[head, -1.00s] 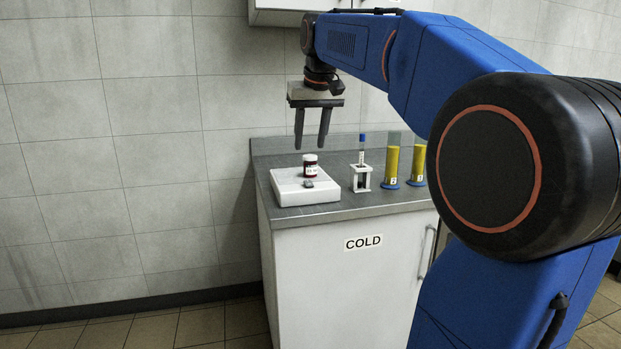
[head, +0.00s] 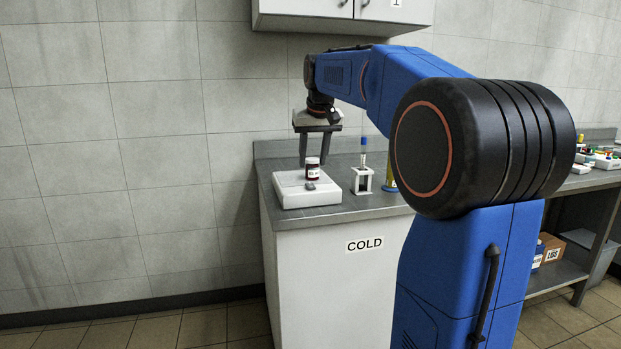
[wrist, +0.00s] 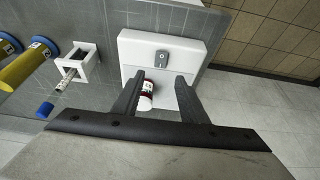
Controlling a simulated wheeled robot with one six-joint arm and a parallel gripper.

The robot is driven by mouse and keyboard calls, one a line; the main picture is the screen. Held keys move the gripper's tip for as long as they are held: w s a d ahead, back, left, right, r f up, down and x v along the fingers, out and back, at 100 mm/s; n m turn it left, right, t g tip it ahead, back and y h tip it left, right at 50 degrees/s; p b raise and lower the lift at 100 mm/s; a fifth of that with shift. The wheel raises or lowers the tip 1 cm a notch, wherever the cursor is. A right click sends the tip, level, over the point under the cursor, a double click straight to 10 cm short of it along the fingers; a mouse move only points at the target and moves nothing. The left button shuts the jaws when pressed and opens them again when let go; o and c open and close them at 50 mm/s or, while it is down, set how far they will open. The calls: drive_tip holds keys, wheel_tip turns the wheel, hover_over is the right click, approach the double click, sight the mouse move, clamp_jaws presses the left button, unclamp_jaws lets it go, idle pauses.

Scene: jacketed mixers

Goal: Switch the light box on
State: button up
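The light box (head: 305,200) is a flat white box on the left end of the grey counter; it also shows in the wrist view (wrist: 190,62). A small grey switch (wrist: 162,56) sits on its top near the front edge, and shows small in the head view (head: 310,186). A dark red jar with a white cap and label (head: 312,170) stands on the box behind the switch. My gripper (head: 317,160) is open, pointing down above the back of the box. In the wrist view its fingers (wrist: 158,80) lie on either side of the jar, apart from each other.
A white rack with a blue-capped tube (head: 362,178) stands right of the box. Yellow cylinders on blue bases (wrist: 22,66) stand beyond it. The white cabinet below is marked COLD (head: 364,245). A bench with coloured items (head: 598,160) is at the far right.

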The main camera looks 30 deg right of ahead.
sight(311, 185)
drive_tip(key=x, duration=0.7)
drive_tip(key=shift+w+f, duration=0.15)
drive_tip(key=shift+f, duration=0.1)
drive_tip(key=shift+c, duration=0.6)
